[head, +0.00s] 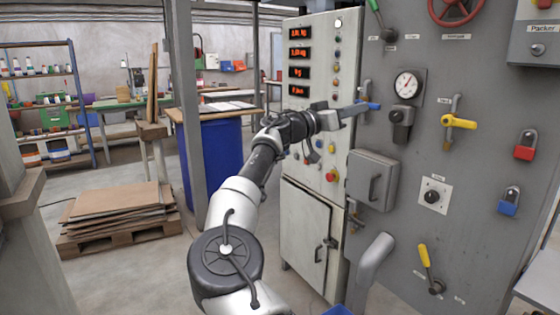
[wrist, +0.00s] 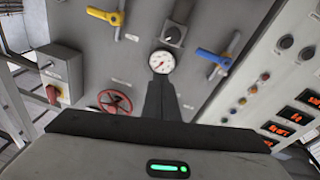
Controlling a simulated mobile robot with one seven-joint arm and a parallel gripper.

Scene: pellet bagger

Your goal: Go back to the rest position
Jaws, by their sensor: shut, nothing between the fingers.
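My gripper (head: 362,108) is stretched out towards the grey machine panel, its tip by the blue lever (head: 370,105); the head view does not show whether they touch. In the wrist view my gripper (wrist: 161,82) is shut and empty, its dark fingers pointing at the panel below the round gauge (wrist: 160,61). The blue lever (wrist: 213,57) lies apart from the fingers to the right there. No marker for a rest position shows.
The panel carries a gauge (head: 406,84), a yellow lever (head: 459,122), a red padlock (head: 525,145) and a grey box (head: 373,180). The control cabinet (head: 305,218) stands beside my arm.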

